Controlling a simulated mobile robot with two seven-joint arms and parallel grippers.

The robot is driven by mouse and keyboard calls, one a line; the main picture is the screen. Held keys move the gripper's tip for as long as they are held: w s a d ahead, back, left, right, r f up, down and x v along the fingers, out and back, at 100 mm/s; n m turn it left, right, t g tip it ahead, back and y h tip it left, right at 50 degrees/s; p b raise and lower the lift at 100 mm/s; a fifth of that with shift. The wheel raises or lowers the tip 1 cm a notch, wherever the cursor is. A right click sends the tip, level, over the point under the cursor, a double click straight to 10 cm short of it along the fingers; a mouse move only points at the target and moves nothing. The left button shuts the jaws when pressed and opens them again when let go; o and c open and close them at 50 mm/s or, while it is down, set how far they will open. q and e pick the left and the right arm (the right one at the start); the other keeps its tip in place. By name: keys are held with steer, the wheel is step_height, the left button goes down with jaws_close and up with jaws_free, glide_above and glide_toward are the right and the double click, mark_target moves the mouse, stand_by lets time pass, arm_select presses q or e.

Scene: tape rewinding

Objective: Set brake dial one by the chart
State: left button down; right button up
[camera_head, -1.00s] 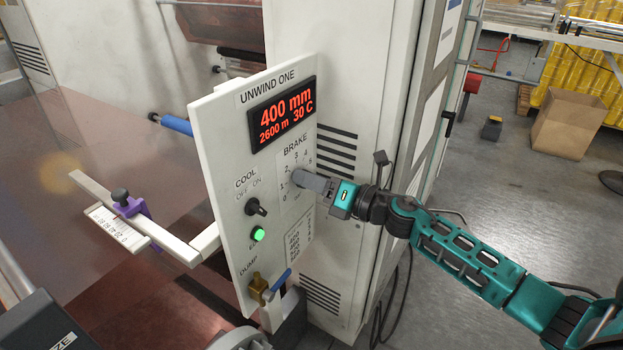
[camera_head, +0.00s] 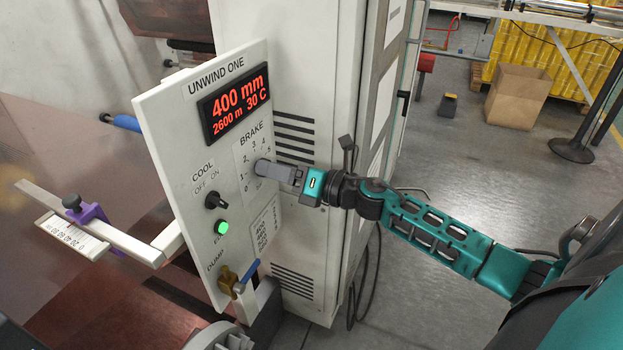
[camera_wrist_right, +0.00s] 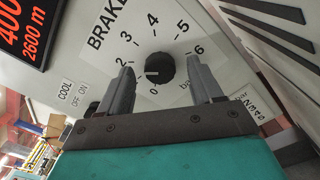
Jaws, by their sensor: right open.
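The brake dial (camera_wrist_right: 160,66) is a black round knob on the UNWIND ONE panel (camera_head: 165,115). Its scale shows 0 and 2 to 6 in the right wrist view; the 1 is hidden by a finger. A pale mark on the knob points left, toward the low end; I cannot read its exact value. My right gripper (camera_head: 272,170) is open, with one fingertip on each side of the knob and visible gaps in the right wrist view (camera_wrist_right: 159,82). A small printed chart (camera_head: 265,227) sits below the dial; its figures are too small to read. My left gripper is out of view.
The red display (camera_head: 235,105) reads 400 mm, 2600 m and 30 C. The black COOL switch (camera_head: 216,200), a lit green button (camera_head: 222,227) and the brass DUMP valve (camera_head: 230,280) with a blue lever are close by. A ruler arm (camera_head: 95,222) juts out at left.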

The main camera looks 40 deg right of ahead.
steer(key=v, duration=1.1)
steer(key=shift+s+d+b, duration=0.15)
steer(key=shift+s+b, duration=0.05)
steer(key=shift+b, duration=0.2)
